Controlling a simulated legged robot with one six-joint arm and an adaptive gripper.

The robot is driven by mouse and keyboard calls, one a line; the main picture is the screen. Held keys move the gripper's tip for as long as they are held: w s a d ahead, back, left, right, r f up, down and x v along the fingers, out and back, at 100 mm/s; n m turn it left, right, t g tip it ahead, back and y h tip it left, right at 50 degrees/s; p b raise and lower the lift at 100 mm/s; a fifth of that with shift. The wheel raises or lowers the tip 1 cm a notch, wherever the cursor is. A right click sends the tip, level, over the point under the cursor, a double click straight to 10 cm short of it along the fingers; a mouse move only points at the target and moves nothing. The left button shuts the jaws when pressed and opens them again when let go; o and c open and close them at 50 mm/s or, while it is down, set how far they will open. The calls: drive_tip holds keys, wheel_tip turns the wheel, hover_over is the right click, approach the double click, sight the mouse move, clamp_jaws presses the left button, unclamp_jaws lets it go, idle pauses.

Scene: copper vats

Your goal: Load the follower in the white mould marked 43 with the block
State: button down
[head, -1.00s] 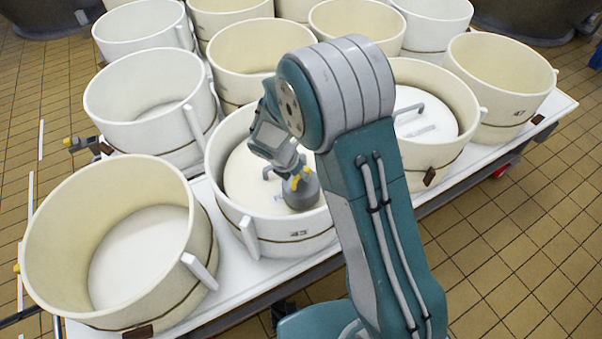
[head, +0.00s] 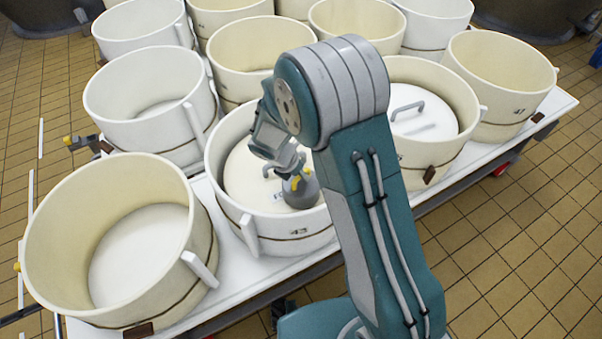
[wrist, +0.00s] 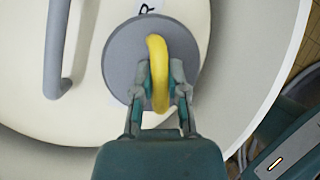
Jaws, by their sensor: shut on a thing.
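The white mould marked 43 (head: 290,243) stands at the front middle of the white table, with a white follower (head: 245,175) inside it. The follower also shows in the wrist view (wrist: 80,115), with a grey handle (wrist: 57,50) and a label marked R. The block is a grey round weight (wrist: 125,55) with a yellow loop handle; it also shows in the head view (head: 301,192). My gripper (wrist: 159,90) is shut on the yellow handle. The block is over the follower, right of its handle. I cannot tell whether its underside touches the follower.
An empty cream mould (head: 115,240) stands at front left. A mould with a follower and handle (head: 425,115) is right of my arm. Mould 47 (head: 500,85) is farther right. Several other moulds fill the table (head: 250,275). Tiled floor (head: 530,250) lies clear at right.

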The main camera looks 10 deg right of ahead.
idle(0.4)
drive_tip(key=c, duration=0.6)
unclamp_jaws()
drive_tip(key=shift+f, duration=0.1)
drive_tip(key=shift+r, duration=3.5)
